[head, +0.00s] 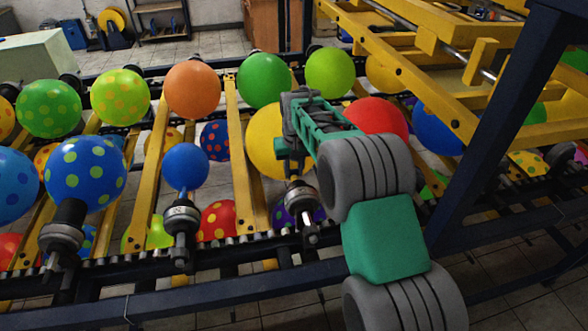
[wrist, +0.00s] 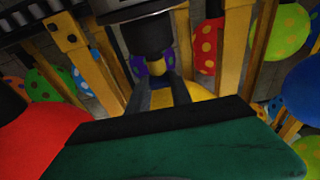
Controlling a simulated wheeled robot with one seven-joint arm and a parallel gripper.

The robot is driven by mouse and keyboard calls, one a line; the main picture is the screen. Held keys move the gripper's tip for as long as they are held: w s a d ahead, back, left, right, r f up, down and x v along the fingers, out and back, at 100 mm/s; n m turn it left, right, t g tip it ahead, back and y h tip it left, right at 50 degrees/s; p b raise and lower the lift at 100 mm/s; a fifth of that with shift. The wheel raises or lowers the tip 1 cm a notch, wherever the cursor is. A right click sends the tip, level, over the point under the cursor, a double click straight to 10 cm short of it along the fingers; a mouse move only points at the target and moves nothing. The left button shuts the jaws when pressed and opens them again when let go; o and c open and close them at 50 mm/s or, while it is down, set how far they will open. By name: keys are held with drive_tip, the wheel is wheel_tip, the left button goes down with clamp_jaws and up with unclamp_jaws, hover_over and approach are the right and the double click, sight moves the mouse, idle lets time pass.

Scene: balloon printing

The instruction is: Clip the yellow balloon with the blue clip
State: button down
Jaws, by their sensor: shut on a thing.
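The yellow balloon (head: 262,145) sits in the front row of the conveyor, partly hidden behind my gripper (head: 294,172). Its yellow neck shows in the wrist view (wrist: 157,67), with the lower body (wrist: 168,97) between my fingers. A black and metal holder (head: 300,200) stands at the neck. My gripper (wrist: 156,78) points at the neck, with one finger on each side of it. It is shut on a small dark blue piece, the blue clip (wrist: 139,65), which lies around or beside the neck; I cannot tell which. In the head view the clip is hidden or too small to see.
A red balloon (head: 378,120) is close on the right, and a small blue balloon (head: 185,166) stands on its holder to the left. Green balloons (head: 263,80) and an orange one (head: 193,89) are behind. A dark blue post (head: 490,150) rises at the right, near my arm.

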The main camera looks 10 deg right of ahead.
drive_tip(key=shift+f, duration=0.1)
drive_tip(key=c, duration=1.1)
unclamp_jaws()
wheel_tip(320, 180, up, 9)
drive_tip(key=p, duration=0.5)
drive_tip(key=shift+p, duration=0.35)
